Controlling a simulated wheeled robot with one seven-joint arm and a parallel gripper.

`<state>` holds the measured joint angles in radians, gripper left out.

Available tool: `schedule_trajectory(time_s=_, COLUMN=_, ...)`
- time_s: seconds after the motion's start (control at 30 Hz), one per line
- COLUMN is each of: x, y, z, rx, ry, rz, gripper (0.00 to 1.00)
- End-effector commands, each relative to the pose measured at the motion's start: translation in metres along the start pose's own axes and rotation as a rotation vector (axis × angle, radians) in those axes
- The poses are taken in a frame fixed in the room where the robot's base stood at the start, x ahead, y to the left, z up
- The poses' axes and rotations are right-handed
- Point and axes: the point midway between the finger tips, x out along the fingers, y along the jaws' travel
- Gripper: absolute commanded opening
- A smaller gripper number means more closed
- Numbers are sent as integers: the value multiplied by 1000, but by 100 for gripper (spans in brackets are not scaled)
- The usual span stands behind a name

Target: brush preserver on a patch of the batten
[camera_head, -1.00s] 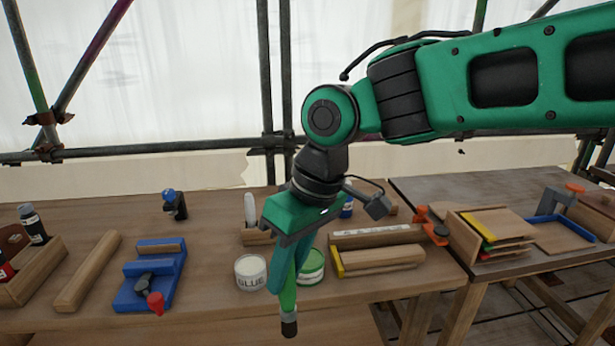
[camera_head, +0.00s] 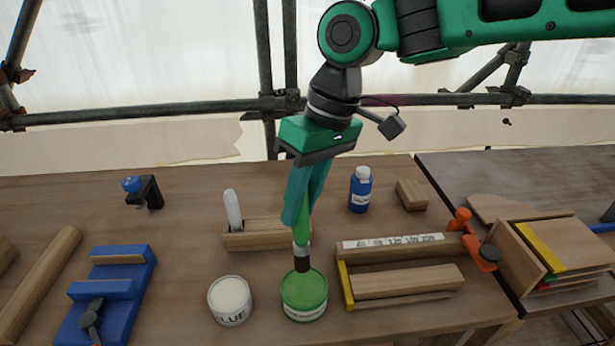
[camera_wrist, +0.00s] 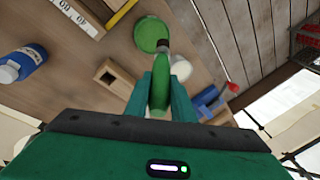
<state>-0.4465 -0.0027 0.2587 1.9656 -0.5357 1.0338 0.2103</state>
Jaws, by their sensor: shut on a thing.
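My gripper (camera_head: 303,205) is shut on the green handle of a brush (camera_head: 301,235), which points down. The dark bristles are at the mouth of the green preserver pot (camera_head: 304,305); I cannot tell how far they dip in. In the wrist view, the brush (camera_wrist: 160,92) sits between the fingers, its tip at the green pot (camera_wrist: 149,42). A pale wooden batten (camera_head: 408,282) lies to the right of the pot, beside a yellow end piece (camera_head: 345,285). Whether this is the task's batten, I cannot tell for certain.
A white glue pot (camera_head: 230,305) stands close left of the green pot. Behind are a wooden holder (camera_head: 262,238) with a pale stick and a blue bottle (camera_head: 361,190). A numbered wooden rack (camera_head: 395,247) and orange clamp (camera_head: 478,245) are right; a blue jig (camera_head: 105,295) is left.

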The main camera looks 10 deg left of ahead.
Motion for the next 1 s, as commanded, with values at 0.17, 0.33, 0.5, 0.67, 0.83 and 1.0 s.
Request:
schedule_trajectory(time_s=0.17, x=2, y=0, z=0, rx=1, ry=-3, rz=-3, gripper=0)
schedule_trajectory(time_s=0.33, x=13, y=4, z=2, rx=5, ry=-4, rz=-3, gripper=0)
schedule_trajectory(time_s=0.5, x=29, y=9, z=5, rx=5, ry=-3, rz=-2, gripper=0)
schedule_trajectory(time_s=0.67, x=43, y=13, z=7, rx=6, ry=-3, rz=-3, gripper=0)
schedule_trajectory(time_s=0.83, x=53, y=15, z=8, rx=6, ry=-2, rz=-2, gripper=0)
schedule_trajectory(time_s=1.0, x=57, y=16, z=9, rx=5, ry=-1, rz=-2, gripper=0)
